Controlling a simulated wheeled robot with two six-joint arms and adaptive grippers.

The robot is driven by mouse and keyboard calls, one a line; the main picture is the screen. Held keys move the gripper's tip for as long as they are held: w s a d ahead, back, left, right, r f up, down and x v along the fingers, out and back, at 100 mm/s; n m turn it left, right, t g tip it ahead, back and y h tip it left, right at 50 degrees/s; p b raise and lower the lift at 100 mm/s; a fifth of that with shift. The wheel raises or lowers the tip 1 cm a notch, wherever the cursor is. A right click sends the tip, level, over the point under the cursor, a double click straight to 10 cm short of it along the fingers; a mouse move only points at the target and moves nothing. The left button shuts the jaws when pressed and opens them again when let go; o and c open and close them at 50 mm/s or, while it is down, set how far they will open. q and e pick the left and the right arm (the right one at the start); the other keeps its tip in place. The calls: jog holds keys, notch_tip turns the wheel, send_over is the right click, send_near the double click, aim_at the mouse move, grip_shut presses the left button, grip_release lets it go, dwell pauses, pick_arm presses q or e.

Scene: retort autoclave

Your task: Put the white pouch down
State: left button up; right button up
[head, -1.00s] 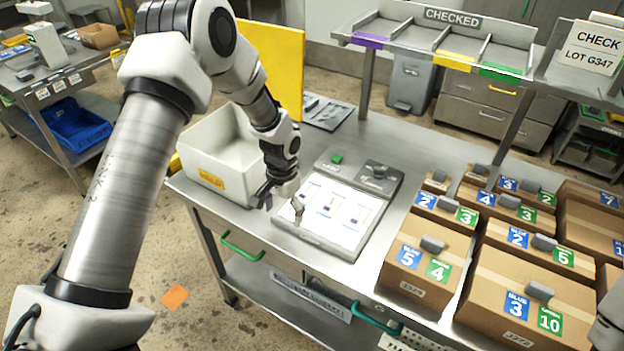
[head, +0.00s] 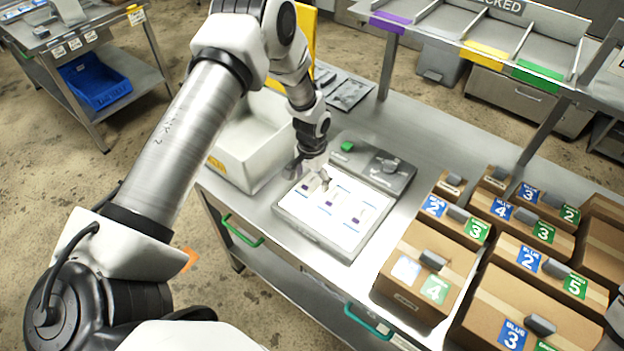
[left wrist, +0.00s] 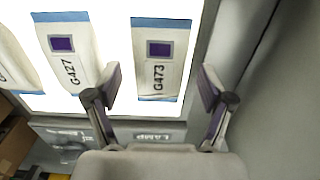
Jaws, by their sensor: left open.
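The white pouch (left wrist: 160,75), marked G473 with a purple square and blue bands, lies flat on the lit panel (head: 343,240). My left gripper (left wrist: 158,97) is open, with its fingertips apart on either side of the pouch's near end in the left wrist view. I cannot tell whether they touch it. In the head view the left gripper (head: 308,176) is over the panel's left end and partly hides that pouch. A second white pouch, G427 (left wrist: 68,50), lies beside it, and a third (left wrist: 15,70) is partly cut off. My right gripper is not in view.
A white bin (head: 233,160) stands close to the left of the panel. Cardboard boxes (head: 425,262) with blue and green number labels fill the right of the steel bench. A divided rack (head: 480,35) stands above the bench's back. Dark flat packs (head: 350,93) lie behind.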

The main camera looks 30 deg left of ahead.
pick_arm(q)
jog(key=shift+r, duration=0.1)
jog(key=shift+s+r, duration=0.2)
jog(key=shift+s, duration=0.1)
jog(key=c, duration=0.5)
jog(key=shift+s+r, duration=0.1)
jog(key=shift+s, duration=0.05)
jog(key=c, duration=0.6)
jog(key=shift+c, duration=1.2)
